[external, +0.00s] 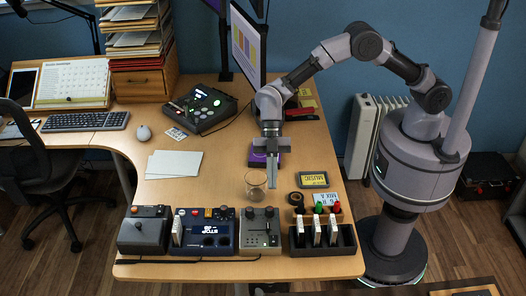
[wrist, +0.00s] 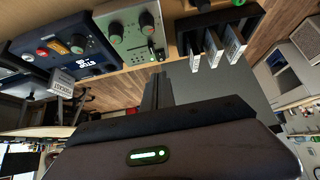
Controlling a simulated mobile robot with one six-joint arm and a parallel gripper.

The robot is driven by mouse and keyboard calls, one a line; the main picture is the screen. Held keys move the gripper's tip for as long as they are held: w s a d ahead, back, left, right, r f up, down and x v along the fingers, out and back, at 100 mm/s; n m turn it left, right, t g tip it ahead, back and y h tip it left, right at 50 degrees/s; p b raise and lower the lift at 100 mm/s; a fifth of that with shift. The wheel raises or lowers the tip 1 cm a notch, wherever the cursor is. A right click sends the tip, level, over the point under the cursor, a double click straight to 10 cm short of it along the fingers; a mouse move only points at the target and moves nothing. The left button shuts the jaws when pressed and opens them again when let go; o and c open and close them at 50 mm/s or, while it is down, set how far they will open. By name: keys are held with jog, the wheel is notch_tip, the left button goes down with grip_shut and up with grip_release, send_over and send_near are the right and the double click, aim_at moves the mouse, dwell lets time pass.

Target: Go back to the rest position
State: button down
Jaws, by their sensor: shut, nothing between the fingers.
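My gripper (external: 272,184) hangs pointing down over the desk, just behind a clear glass (external: 256,183). Its fingers are shut with nothing between them. In the wrist view the dark fingers of my gripper (wrist: 158,92) show in the middle, in front of the consoles. I cannot tell whether the fingertips touch the glass. My arm arches up from my base at the right.
A grey-green console (external: 260,232), a blue console (external: 208,231) and a black rack (external: 322,240) with several cards line the desk's front edge. A monitor (external: 247,45) stands behind my arm. White paper (external: 174,164) lies left; a radiator (external: 371,135) stands beyond the desk.

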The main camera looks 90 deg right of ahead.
dwell(0.4)
jog(key=s+d+r+m+t+h, duration=0.1)
jog(key=s+d+r+m, duration=0.45)
jog(key=r, duration=0.35)
jog(key=s+d+r+m+t+h, duration=0.15)
jog(key=s+d+r+m, duration=0.25)
jog(key=s+r, duration=0.45)
jog(key=s+d+r+m+t+h, duration=0.1)
jog(key=s+d+m, duration=0.3)
jog(key=s, duration=0.5)
jog(key=s+d+r+m+t+h, duration=0.1)
jog(key=s+d+m+t+h, duration=0.1)
jog(key=s+d+m, duration=0.3)
jog(key=s+m, duration=0.4)
jog(key=shift+s+d+r, duration=0.2)
jog(key=shift+d+r, duration=0.05)
